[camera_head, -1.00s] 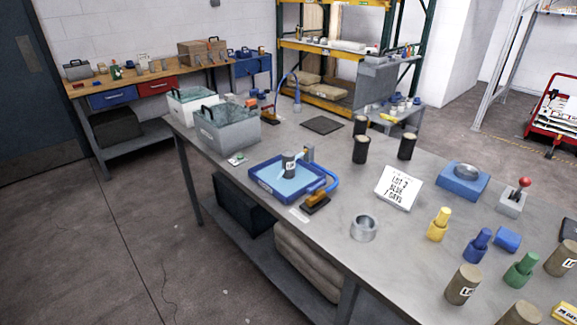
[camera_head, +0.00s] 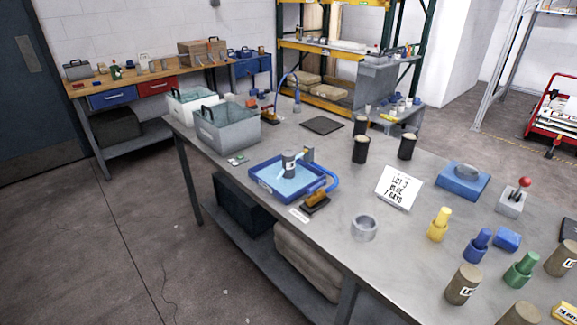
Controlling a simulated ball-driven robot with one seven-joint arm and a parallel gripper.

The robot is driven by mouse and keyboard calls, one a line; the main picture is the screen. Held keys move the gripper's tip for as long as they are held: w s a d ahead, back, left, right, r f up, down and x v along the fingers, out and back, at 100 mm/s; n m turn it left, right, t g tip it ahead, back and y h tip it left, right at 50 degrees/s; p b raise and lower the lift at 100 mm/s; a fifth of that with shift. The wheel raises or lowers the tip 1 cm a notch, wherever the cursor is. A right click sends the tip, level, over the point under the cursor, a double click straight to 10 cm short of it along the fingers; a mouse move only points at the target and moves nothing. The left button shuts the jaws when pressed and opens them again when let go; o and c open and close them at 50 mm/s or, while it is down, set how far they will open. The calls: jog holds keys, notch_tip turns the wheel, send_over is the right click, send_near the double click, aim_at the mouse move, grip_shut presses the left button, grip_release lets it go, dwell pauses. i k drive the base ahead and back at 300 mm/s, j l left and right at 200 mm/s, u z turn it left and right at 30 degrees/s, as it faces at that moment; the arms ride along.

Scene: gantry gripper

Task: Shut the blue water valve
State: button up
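A blue tray (camera_head: 255,184) with light blue water in it stands on the grey bench, and a dark labelled cylinder (camera_head: 289,163) stands in the water. A blue hose (camera_head: 333,181) curves at the tray's right side, beside a small valve-like fitting with an orange-brown top and dark base (camera_head: 315,202). I cannot tell whether this fitting is open or shut. A second blue hose (camera_head: 284,82) arches at the bench's far end, near a small red part (camera_head: 266,112). My gripper is not in view.
Grey bins (camera_head: 228,130) stand left of the tray. A white sign (camera_head: 398,187), a metal ring (camera_head: 364,228) and several coloured bottles and labelled cylinders (camera_head: 463,285) stand to the right. Black cups (camera_head: 361,149) stand behind. The floor left of the bench is clear.

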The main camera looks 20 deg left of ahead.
aim_at(309, 190)
jog(key=i+j, duration=0.1)
jog(key=j, duration=0.3)
jog(key=i+j, duration=0.1)
jog(key=j, duration=0.3)
jog(key=i+j+u, duration=0.1)
jog(key=j, duration=0.3)
jog(key=i+j, duration=0.1)
jog(key=j, duration=0.25)
jog(key=i+j, duration=0.1)
jog(key=j, duration=0.3)
jog(key=i+j+u, duration=0.1)
jog(key=j, duration=0.3)
